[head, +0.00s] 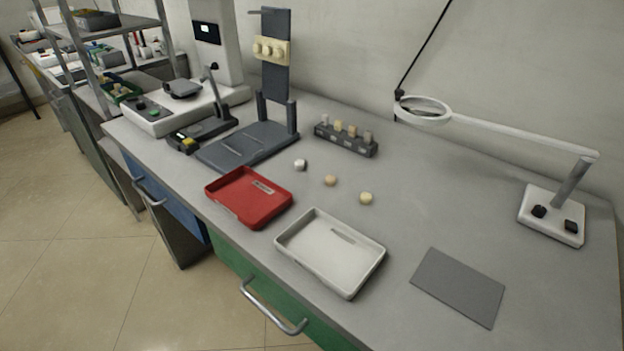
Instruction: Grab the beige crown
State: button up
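Three small rounded crowns lie in a slanting row on the grey bench. The left one is a white crown (301,165). The middle one is a beige crown (330,181) with a slightly pinkish tone. The right one is a pale yellow crown (366,198), nearest the white tray. They lie apart from one another, with nothing covering them. My gripper is not in view.
A red tray (248,219) and a white tray (290,251) lie along the front edge. Behind the crowns stand a dark block with several pale pieces (345,139) and an upright stand (272,75). A grey mat (458,287) and magnifier lamp (551,216) are right.

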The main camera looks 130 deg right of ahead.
aim_at(330, 181)
jog(key=z, duration=5.5)
